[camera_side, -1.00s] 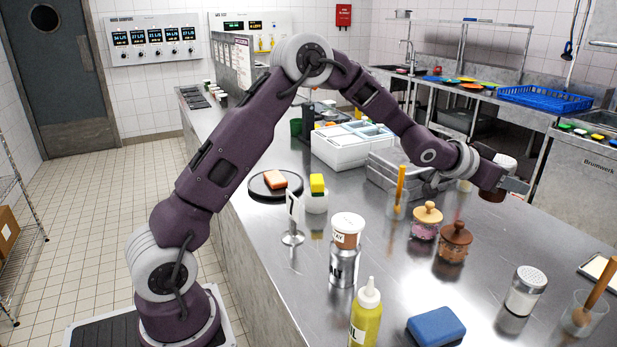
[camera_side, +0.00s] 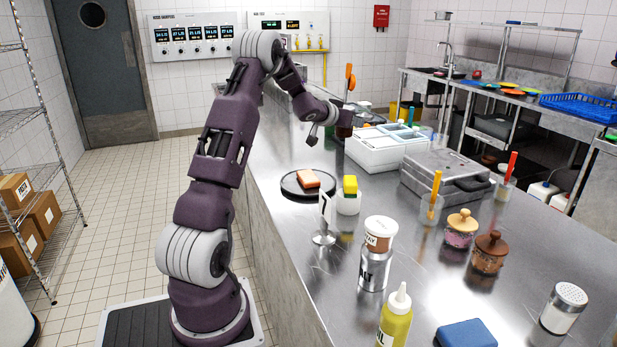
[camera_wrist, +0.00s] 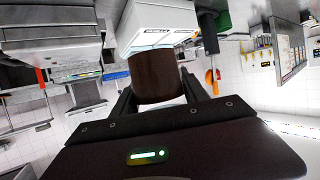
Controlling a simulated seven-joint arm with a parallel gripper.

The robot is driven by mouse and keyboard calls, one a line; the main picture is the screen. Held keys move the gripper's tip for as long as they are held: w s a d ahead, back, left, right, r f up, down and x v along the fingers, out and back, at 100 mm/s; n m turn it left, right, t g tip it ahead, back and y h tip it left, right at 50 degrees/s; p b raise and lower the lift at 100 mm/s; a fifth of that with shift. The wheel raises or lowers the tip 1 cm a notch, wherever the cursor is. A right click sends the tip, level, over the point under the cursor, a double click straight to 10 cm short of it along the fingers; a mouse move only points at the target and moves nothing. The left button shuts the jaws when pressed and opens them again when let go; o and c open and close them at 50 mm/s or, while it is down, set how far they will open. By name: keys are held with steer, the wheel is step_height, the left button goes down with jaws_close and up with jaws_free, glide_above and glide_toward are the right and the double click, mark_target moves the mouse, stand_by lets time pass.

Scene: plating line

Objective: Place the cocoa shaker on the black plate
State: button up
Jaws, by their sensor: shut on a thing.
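The cocoa shaker (camera_wrist: 155,78) is a dark brown cylinder between the fingers of my gripper (camera_wrist: 160,92) in the wrist view. In the side view the shaker (camera_side: 344,127) shows small and brown at my gripper (camera_side: 338,122), held in the air above the far part of the counter. My gripper is shut on it. The black plate (camera_side: 289,187) is a round dark disc near the counter's left edge, with an orange block (camera_side: 308,179) lying on it. The shaker is apart from the plate, behind and above it. The shaker's top is not clear.
A yellow sponge in a white holder (camera_side: 348,204) stands just right of the plate, and a sign stand (camera_side: 324,235) stands in front. A white container unit (camera_side: 385,150) and a grey press (camera_side: 445,175) are to the right. Jars and bottles fill the front right.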

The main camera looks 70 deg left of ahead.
steer(key=n+g+y, duration=0.2)
glide_above(312, 172)
step_height(312, 172, down, 15)
steer(key=shift+s+d, duration=0.1)
steer(key=o, duration=1.5)
steer(key=shift+f, duration=0.1)
steer(key=shift+o, duration=0.2)
